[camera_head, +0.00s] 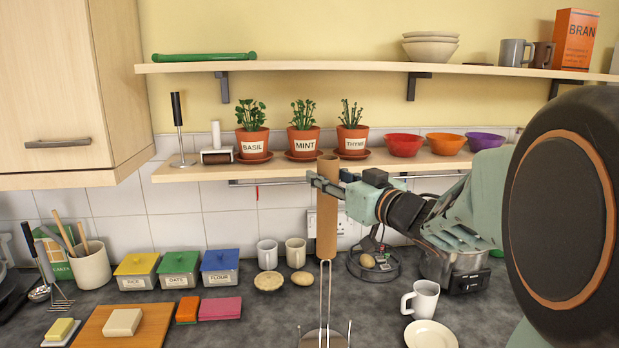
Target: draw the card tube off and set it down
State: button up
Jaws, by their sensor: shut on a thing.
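The brown card tube (327,225) stands upright in the air in the middle of the view. My gripper (328,184) comes in from the right and is shut on the tube's upper part; one finger crosses its near side. Below it is a wire holder (324,335) with a round base and an upright wire post on the counter. The tube's lower end is level with the top of the visible post. I cannot tell whether the post's tip is still inside the tube.
The lower shelf (210,171) with potted herbs is just behind the tube. Two mugs (282,253) and round items stand behind left of the holder. A white cup (421,299) and saucer (431,335) are at right. Bare counter (270,318) lies left of the holder.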

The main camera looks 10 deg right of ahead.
jog(key=shift+r, duration=0.25)
notch_tip(320, 180, up, 5)
jog(key=shift+f, duration=0.15)
dwell(0.8)
jog(key=shift+f, duration=0.1)
